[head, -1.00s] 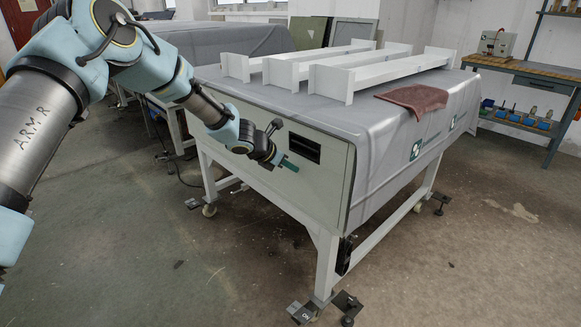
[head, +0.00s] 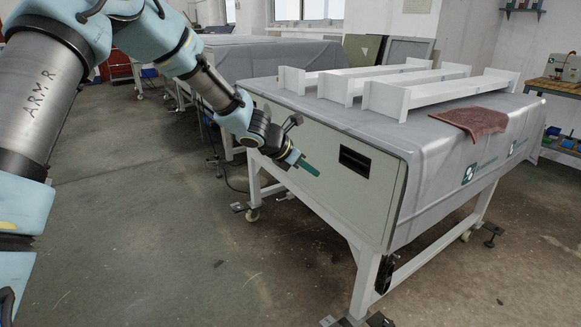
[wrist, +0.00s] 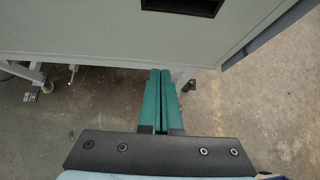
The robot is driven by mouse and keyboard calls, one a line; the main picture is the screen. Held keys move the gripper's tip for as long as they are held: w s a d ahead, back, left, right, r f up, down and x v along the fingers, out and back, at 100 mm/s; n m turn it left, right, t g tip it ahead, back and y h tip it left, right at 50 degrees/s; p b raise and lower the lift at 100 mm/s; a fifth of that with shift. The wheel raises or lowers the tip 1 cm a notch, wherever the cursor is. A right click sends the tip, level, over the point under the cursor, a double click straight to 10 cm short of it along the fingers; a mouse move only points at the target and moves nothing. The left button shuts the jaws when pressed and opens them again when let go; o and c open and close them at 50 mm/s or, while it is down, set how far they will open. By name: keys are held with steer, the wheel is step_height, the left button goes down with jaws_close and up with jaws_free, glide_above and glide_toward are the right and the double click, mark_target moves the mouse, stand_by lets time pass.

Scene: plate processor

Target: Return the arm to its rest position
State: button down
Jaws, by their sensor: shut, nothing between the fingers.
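My gripper (head: 308,168) has green fingers and is at the end of my blue and grey arm, which reaches in from the left of the head view. It appears in front of the grey end panel of the plate processor (head: 310,135), left of the dark slot (head: 355,161). In the wrist view my gripper (wrist: 160,72) has its two green fingers together with nothing between them. The grey panel (wrist: 90,28) and the slot (wrist: 182,5) lie beyond the fingertips, with floor below.
White beams (head: 437,91) and a brown cloth (head: 470,121) lie on the covered top. Wheeled legs (head: 364,285) stand below. Another covered machine (head: 262,55) is behind, and a workbench (head: 556,88) is at the right. The concrete floor (head: 150,230) at left front is clear.

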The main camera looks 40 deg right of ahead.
steer(key=shift+w+a+r, duration=0.1)
steer(key=shift+a, duration=0.05)
steer(key=w+a+r+m+t+y+p, duration=0.1)
steer(key=w+a+r+m+y+p, duration=0.2)
steer(key=a, duration=0.7)
steer(key=w+a+r+m+t+p, duration=0.1)
steer(key=w+a+r+m, duration=0.2)
steer(key=a, duration=0.8)
steer(key=w+a+r+m+t+y+p, duration=0.1)
steer(key=w+a+r+m+y+p, duration=0.3)
steer(key=a, duration=0.6)
steer(key=s+a+r+m+y, duration=0.1)
steer(key=s+a+m, duration=0.3)
steer(key=a, duration=0.9)
steer(key=s+a+r+m+y+p, duration=0.1)
steer(key=s+a+r+m, duration=0.1)
steer(key=a, duration=1.1)
steer(key=shift+s+a+r+m, duration=0.4)
steer(key=shift+s+m, duration=0.5)
steer(key=shift+s, duration=0.3)
steer(key=shift+d, duration=0.1)
